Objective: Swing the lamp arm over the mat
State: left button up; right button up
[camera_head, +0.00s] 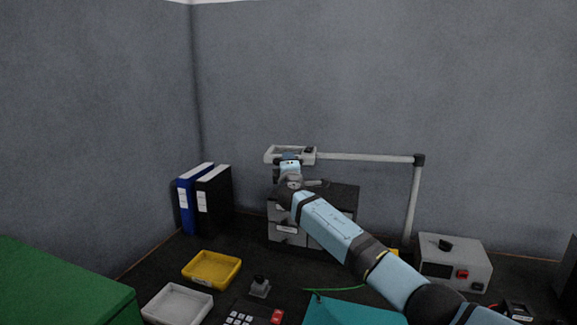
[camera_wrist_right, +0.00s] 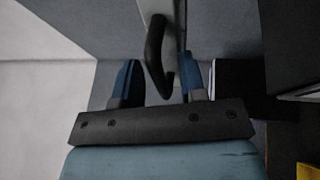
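The lamp has a pale rectangular head (camera_head: 270,154) at the left end of a horizontal lamp arm (camera_head: 370,157). That arm meets an upright post (camera_head: 413,205) at a dark joint on the right. A teal mat (camera_head: 350,313) lies at the bottom, partly hidden by my right arm. My right gripper (camera_head: 290,158) is at the lamp head. In the right wrist view, its two blue fingers (camera_wrist_right: 160,80) stand apart, with a dark curved handle (camera_wrist_right: 156,50) between them. Gaps show beside the handle; contact is not clear. My left gripper is not in view.
Grey drawers (camera_head: 286,228) stand below the lamp head. Blue and black binders (camera_head: 213,200) stand left. A yellow tray (camera_head: 212,270), a white tray (camera_head: 178,306) and a keypad (camera_head: 240,318) lie in front. A grey instrument box (camera_head: 455,264) stands right of the post.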

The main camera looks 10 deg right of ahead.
grip_shut()
jog(key=shift+s, duration=0.1)
